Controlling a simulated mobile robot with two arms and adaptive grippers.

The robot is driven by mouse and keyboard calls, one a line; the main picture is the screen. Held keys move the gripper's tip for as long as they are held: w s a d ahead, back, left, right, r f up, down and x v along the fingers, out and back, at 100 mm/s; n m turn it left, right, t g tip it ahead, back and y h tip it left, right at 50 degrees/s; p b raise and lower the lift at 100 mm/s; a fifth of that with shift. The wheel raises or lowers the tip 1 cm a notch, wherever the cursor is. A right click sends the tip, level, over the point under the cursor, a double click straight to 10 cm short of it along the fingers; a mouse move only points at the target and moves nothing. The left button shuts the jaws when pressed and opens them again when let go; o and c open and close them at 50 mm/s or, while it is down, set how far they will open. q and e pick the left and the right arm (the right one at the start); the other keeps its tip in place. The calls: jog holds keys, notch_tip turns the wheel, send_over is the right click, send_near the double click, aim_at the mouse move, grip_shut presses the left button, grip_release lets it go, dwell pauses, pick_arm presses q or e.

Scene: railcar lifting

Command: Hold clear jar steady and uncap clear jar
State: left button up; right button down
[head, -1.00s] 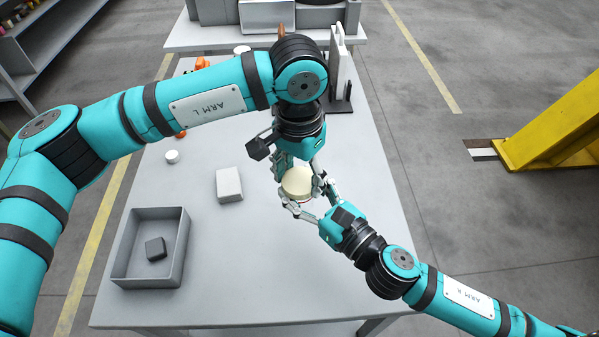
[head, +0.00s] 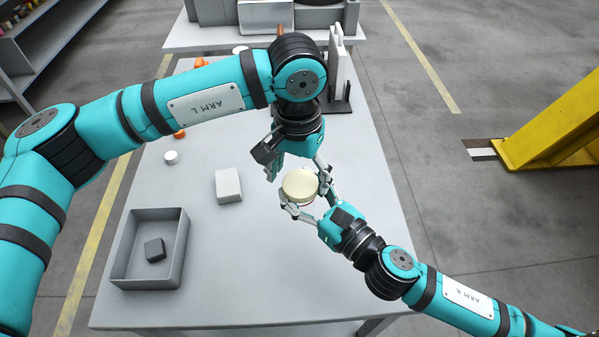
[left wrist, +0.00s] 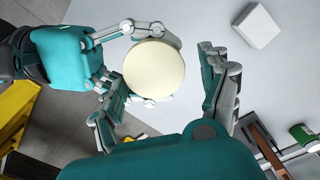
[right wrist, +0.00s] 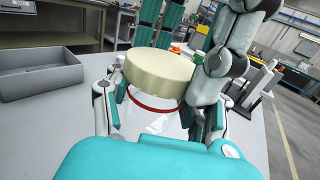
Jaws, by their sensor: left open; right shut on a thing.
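The clear jar (right wrist: 160,122) stands upright, with a red ring around it below its cream lid. The round cream lid (head: 300,185) covers the jar's top; it also shows in the left wrist view (left wrist: 154,68) and the right wrist view (right wrist: 160,70), where it looks slightly tilted. My right gripper (head: 303,202) is shut on the jar, one finger on each side. My left gripper (head: 298,172) is open above the lid, with its fingers spread and the right one clear of it in the left wrist view. Most of the jar's body is hidden from above by the lid.
A white block (head: 228,185) lies left of the jar. A grey open bin (head: 183,250) holding a dark block (head: 155,249) stands at the front left. A small white round thing (head: 171,157) and a dark-based stand (head: 341,100) are farther back.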

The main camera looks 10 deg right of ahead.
pick_arm(q)
notch_tip(320, 180, up, 4)
jog(key=shift+r, duration=0.25)
jog(key=r+m, duration=0.3)
jog(key=shift+s+a, duration=0.1)
jog(key=shift+s, duration=0.3)
jog(key=shift+f, duration=3.85)
jog(key=c, duration=1.2)
jog(key=shift+w+n, duration=0.2)
jog(key=shift+n, duration=1.3)
jog(key=shift+c, duration=0.5)
jog(key=o, duration=1.3)
jog(key=shift+s, duration=0.15)
